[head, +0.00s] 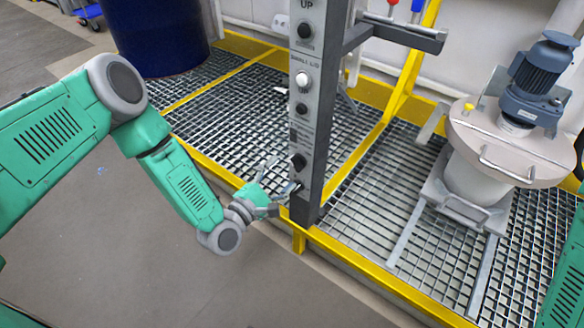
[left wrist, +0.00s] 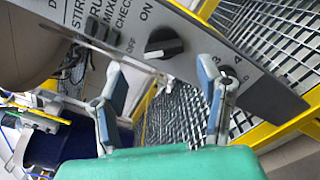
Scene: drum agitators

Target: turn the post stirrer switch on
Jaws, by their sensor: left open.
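The dark grey post (head: 307,100) stands upright with a light panel of knobs and buttons. The switch is a black rotary knob (head: 298,161) low on the panel, marked ON and OFF; it also shows in the left wrist view (left wrist: 164,43). A pale mark on its handle lies toward the OFF side. My left gripper (head: 283,178) is open and empty, just in front of the panel by the knob. In the left wrist view its fingers (left wrist: 158,68) stand apart on either side of the knob, with no clear contact. My right gripper is out of view.
Another control (left wrist: 229,82), numbered 3 and 4, is partly hidden behind one finger. A yellow-edged grating (head: 390,200) surrounds the post. A motor-topped drum (head: 490,150) stands right, a dark blue drum (head: 155,35) back left. The floor (head: 120,260) front left is clear.

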